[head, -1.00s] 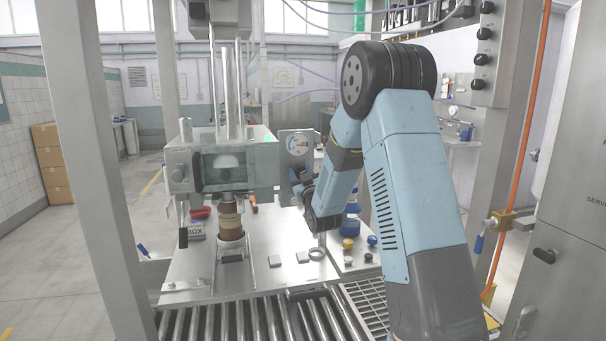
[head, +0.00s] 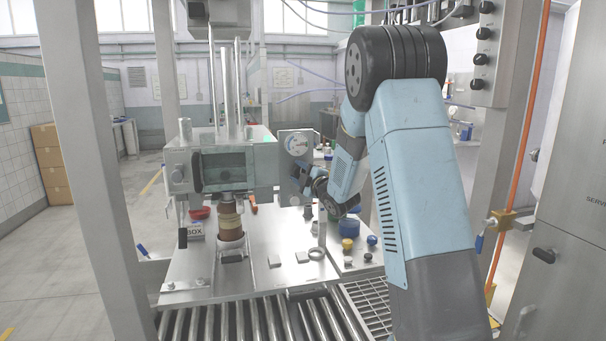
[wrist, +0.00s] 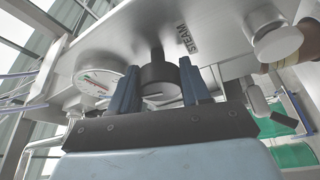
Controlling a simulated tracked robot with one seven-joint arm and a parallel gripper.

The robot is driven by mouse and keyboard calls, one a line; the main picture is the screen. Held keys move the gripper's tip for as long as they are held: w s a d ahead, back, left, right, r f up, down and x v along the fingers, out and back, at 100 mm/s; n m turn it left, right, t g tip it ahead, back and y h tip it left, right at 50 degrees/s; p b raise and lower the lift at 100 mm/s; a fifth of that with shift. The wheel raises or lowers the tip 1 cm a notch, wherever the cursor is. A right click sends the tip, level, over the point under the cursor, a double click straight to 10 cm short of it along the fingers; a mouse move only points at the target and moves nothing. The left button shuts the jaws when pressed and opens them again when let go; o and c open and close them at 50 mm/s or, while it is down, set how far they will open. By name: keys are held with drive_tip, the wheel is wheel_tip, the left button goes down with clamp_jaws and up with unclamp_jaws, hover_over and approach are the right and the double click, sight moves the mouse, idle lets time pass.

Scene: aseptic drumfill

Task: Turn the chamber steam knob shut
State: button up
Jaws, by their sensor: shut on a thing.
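In the head view my gripper (head: 301,180) is at the right side of the chamber (head: 262,158), just below the round gauge. There the knob is hidden or too small to make out.
A white dial gauge (wrist: 100,76) is close left of the fingers, and a metal cylindrical fitting (wrist: 277,40) is to the right. In the head view, a blue container (head: 349,227) and small yellow and blue knobs stand on the deck below my wrist.

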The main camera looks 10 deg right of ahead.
drive_tip(key=shift+o, duration=0.2)
drive_tip(key=n, duration=0.2)
drive_tip(key=a+n+g, duration=0.1)
drive_tip(key=n, duration=0.1)
drive_tip(key=shift+r, duration=0.15)
drive_tip(key=shift+g, duration=0.3)
drive_tip(key=shift+f, duration=0.2)
drive_tip(key=o, duration=0.8)
drive_tip(key=shift+c, duration=0.2)
drive_tip(key=shift+o, duration=1.2)
drive_tip(key=shift+d, duration=0.2)
